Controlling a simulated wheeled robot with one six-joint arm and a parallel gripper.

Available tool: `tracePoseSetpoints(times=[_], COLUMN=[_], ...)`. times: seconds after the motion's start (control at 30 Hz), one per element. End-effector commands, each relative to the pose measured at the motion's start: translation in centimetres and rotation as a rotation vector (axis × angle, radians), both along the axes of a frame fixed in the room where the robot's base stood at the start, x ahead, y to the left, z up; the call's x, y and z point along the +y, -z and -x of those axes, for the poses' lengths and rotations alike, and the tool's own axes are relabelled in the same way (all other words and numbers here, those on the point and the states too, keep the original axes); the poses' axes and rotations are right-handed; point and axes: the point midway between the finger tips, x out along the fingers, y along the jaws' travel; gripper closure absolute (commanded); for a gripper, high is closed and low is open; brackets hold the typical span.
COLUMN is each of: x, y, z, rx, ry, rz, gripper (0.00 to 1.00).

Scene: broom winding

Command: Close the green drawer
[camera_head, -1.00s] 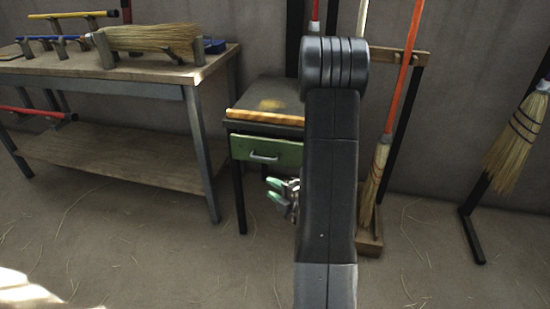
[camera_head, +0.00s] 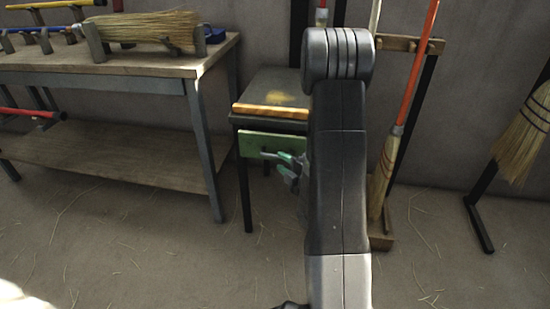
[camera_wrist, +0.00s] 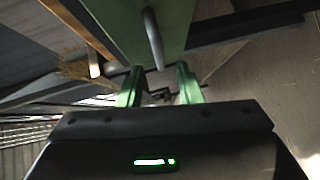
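The green drawer (camera_head: 255,143) sits under the top of a small dark table (camera_head: 275,90). Its front is seen from outside; how far it stands out is hard to tell. My gripper (camera_head: 286,160), with green fingertips, is at the right part of the drawer front, partly covering it and its handle. In the wrist view, the green drawer front (camera_wrist: 135,22) fills the top, with the grey bar handle (camera_wrist: 153,40) on it. My gripper's fingers (camera_wrist: 159,82) are apart, and the handle's end lies between and just above their tips. Contact cannot be told.
A wooden workbench (camera_head: 110,70) with a straw broom head (camera_head: 150,29) stands at left. A red-handled broom (camera_head: 404,90) leans in a rack at right, close to my arm. Another broom (camera_head: 525,130) hangs further right. The floor in front is clear.

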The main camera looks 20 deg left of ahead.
Motion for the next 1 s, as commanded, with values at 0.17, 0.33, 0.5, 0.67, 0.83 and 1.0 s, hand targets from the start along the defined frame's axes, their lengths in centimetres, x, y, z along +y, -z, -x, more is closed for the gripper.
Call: tracePoseSetpoints(times=[0.17, 0.33, 0.5, 0.67, 0.83, 1.0], x=[2.8, 4.1, 4.5, 4.4, 4.4, 4.4], y=[0.5, 0.7, 0.7, 0.7, 0.7, 0.7], z=[-1.6, -2.4, -2.7, -2.7, -2.7, -2.7], rx=[-0.002, -0.002, -0.001, -0.001, -0.001, 0.000], ry=[-0.002, -0.001, 0.000, 0.000, 0.000, 0.000], rz=[0.000, 0.001, 0.001, 0.001, 0.001, 0.001], gripper=[0.68, 0.68, 0.68, 0.68, 0.95, 1.00])
